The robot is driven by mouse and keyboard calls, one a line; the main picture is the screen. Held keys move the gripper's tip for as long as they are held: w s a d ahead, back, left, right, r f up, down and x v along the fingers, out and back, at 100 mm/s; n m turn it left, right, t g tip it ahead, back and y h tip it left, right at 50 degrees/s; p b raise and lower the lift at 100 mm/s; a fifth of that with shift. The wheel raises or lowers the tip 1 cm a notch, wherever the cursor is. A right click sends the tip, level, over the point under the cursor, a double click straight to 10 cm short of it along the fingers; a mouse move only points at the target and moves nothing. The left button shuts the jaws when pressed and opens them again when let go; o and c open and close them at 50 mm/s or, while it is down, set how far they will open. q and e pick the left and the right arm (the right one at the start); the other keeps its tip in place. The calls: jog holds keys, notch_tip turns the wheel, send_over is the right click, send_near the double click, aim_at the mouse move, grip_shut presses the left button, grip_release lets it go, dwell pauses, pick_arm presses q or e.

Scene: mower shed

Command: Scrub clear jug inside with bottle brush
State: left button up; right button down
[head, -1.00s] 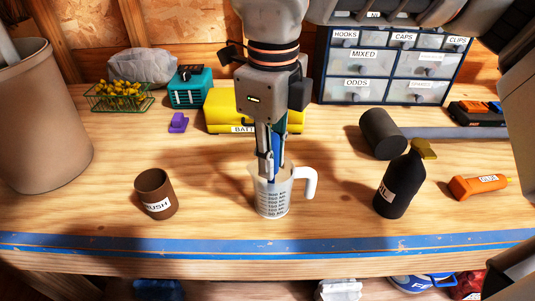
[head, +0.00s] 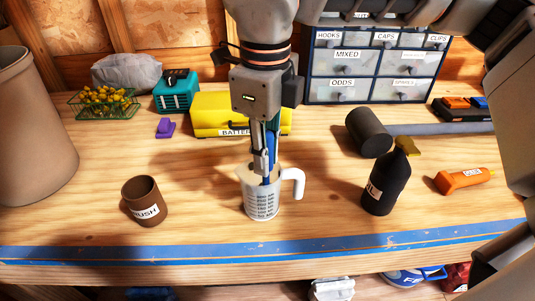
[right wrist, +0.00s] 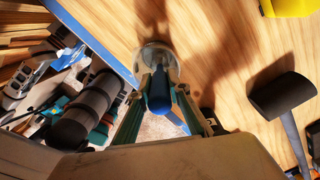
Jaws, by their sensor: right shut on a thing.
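The clear jug (head: 262,200) with volume marks and a white handle stands upright on the bench in the head view. My right gripper (head: 265,165) points down over its mouth, shut on the blue handle of the bottle brush (head: 271,150). The brush's lower part is inside the jug's mouth or hidden by the fingers and wall; I cannot see its bristles. In the right wrist view the blue handle (right wrist: 160,92) lies between the fingers, with the jug rim (right wrist: 157,52) beyond. A brown cup (head: 144,201) with a label ending "USH" stands left, apparently empty. My left gripper is not in view.
A black bottle (head: 387,186), a mallet (head: 369,133) and an orange tool (head: 465,180) are right of the jug. A yellow battery case (head: 213,115) and drawer cabinet (head: 375,65) stand behind. Blue tape (head: 200,250) marks the front edge. Bench between cup and jug is clear.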

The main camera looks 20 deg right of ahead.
jog(key=shift+w+a, duration=0.1)
jog(key=shift+a, duration=0.4)
